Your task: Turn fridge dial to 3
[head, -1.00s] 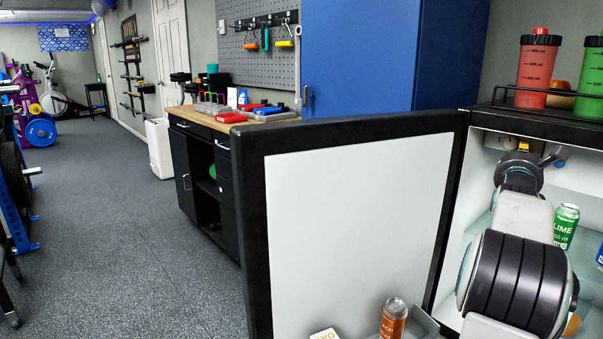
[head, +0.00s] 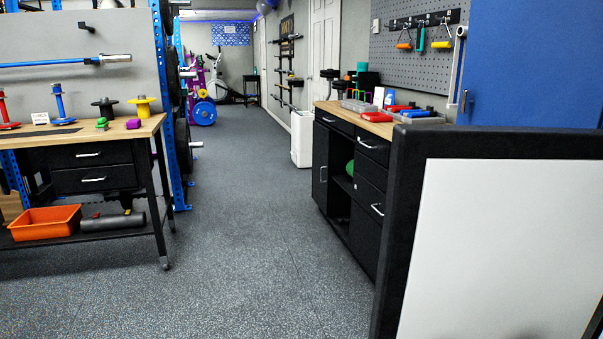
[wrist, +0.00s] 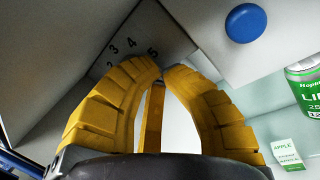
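The fridge dial's printed numbers 2 to 5 (wrist: 132,43) curve across a grey panel in the wrist view. The dial itself is not visible; the fingers cover the area inside the number arc. My gripper (wrist: 162,73) has thick yellow fingers whose tips nearly meet just below the 5. I see nothing clearly held between the tips. The open fridge door (head: 505,240), black-framed with a pale inner panel, stands at the right of the head view. The fridge interior and my arm are outside the head view.
A blue round part (wrist: 246,23) is on the panel right of the fingers. A green lime can (wrist: 304,90) stands at the right edge of the wrist view. A workbench (head: 330,107) stands behind the door; the floor (head: 240,220) left of it is clear.

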